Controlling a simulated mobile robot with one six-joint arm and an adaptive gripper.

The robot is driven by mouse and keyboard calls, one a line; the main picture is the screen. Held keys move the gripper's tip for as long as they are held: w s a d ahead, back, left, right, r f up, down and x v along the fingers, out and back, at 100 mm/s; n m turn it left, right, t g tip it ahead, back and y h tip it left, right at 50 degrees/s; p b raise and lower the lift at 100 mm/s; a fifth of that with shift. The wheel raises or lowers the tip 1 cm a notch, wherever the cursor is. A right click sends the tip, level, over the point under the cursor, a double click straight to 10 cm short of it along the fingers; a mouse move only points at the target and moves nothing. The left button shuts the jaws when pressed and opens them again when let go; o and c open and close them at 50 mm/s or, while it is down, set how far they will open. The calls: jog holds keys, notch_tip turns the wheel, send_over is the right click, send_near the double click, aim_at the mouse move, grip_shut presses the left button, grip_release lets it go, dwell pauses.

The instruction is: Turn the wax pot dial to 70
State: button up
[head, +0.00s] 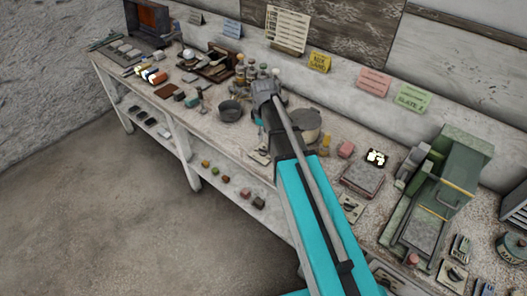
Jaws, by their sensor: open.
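A squat grey lidded pot (306,125) stands on the bench just right of my arm and is partly covered by it. A darker open pot (231,111) stands left of the arm. I cannot tell from this view which is the wax pot. A small pale plate with a dark part (261,156) lies at the bench's front edge, left of the arm and partly hidden by it; whether it is the dial is too small to tell. No dial number is readable. My gripper (267,90) is at the arm's far end, over the bench between the pots; its fingers are indistinct, with nothing visibly held.
A green machine (437,195) stands at the right, with small switch plates near it. Several bottles (252,73) stand just behind the dark pot. A pinkish tray (362,180) lies right of the arm. The lower shelf (222,192) holds small blocks. The floor is clear.

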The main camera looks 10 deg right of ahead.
aim_at(264, 149)
jog(key=shift+f+b, duration=3.7)
jog(key=shift+f, duration=0.3)
jog(key=shift+c, duration=0.3)
grip_shut()
